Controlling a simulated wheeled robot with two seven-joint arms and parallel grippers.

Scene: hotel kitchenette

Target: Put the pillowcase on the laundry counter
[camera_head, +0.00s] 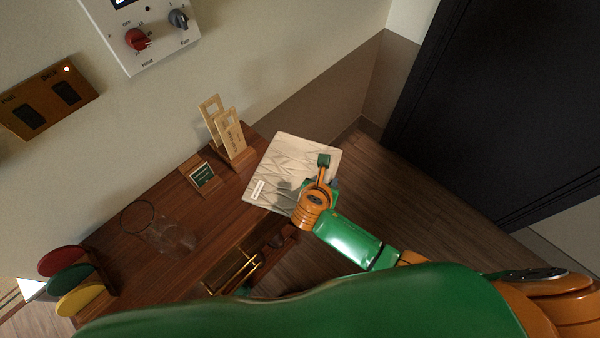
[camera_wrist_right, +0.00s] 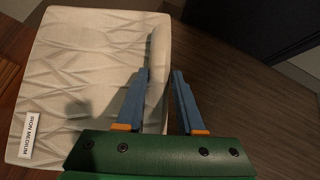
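The pillowcase (camera_head: 283,165) is a folded, creased cream cloth lying at the right end of the wooden counter (camera_head: 165,200), its right part reaching past the wood. It fills the left of the right wrist view (camera_wrist_right: 85,60), with a white "IRON MEDIUM" label at its lower left. My right gripper (camera_head: 325,172) is at its right edge. In the right wrist view the gripper's (camera_wrist_right: 163,75) blue fingers are apart, one over the cloth and one beyond its edge. The thick rim lies between them, with a gap to the right finger. My left gripper is not in view.
On the counter stand wooden card holders (camera_head: 229,135), a small green sign (camera_head: 202,177), a clear glass (camera_head: 172,237) and red, green and yellow discs (camera_head: 68,279). A dark door (camera_head: 480,130) is at right. Open floor (camera_head: 390,215) lies right of the counter.

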